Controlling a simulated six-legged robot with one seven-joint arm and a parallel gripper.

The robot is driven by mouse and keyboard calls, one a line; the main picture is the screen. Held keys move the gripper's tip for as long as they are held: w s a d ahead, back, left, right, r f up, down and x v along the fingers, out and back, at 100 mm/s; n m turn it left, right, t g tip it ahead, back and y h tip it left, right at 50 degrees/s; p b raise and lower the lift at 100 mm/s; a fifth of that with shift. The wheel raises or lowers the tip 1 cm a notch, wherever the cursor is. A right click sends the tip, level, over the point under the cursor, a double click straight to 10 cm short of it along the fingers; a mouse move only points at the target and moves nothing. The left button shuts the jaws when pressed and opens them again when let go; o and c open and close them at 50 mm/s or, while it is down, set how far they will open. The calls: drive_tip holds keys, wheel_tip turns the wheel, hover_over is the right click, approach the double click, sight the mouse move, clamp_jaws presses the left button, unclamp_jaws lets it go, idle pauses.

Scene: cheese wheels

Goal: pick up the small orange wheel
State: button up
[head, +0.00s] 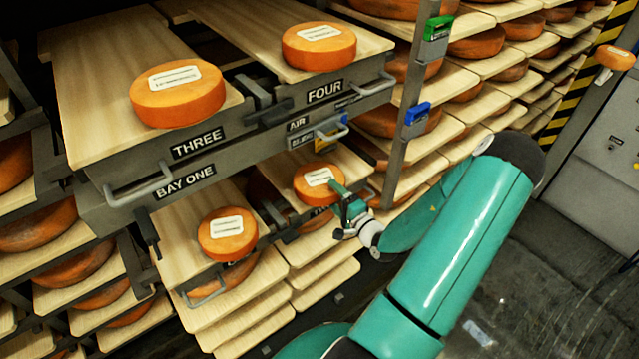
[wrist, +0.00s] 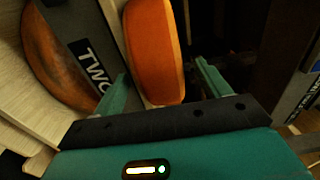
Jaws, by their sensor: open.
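A small orange wheel (head: 309,191) with a white label lies on the front of the lower right board. My gripper (head: 340,188) is beside its right edge in the head view. In the wrist view the wheel (wrist: 154,55) reaches down between the two open fingers of my gripper (wrist: 162,80), with a gap at the right finger. It is nearer the left finger; I cannot tell whether they touch. Similar small orange wheels lie on board THREE (head: 178,104), board FOUR (head: 318,55) and the lower left board (head: 228,243).
The steel BAY ONE frame (head: 130,205) with handles overhangs the lower boards. A rack upright (head: 398,150) with green and blue tags stands right of the wheel. Larger wheels fill the shelves (head: 480,85) behind. Dark floor (head: 530,290) is open at the lower right.

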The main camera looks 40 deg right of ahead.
drive_tip(key=shift+c, duration=0.2)
drive_tip(key=shift+r, duration=0.1)
clamp_jaws()
drive_tip(key=shift+r, duration=0.1)
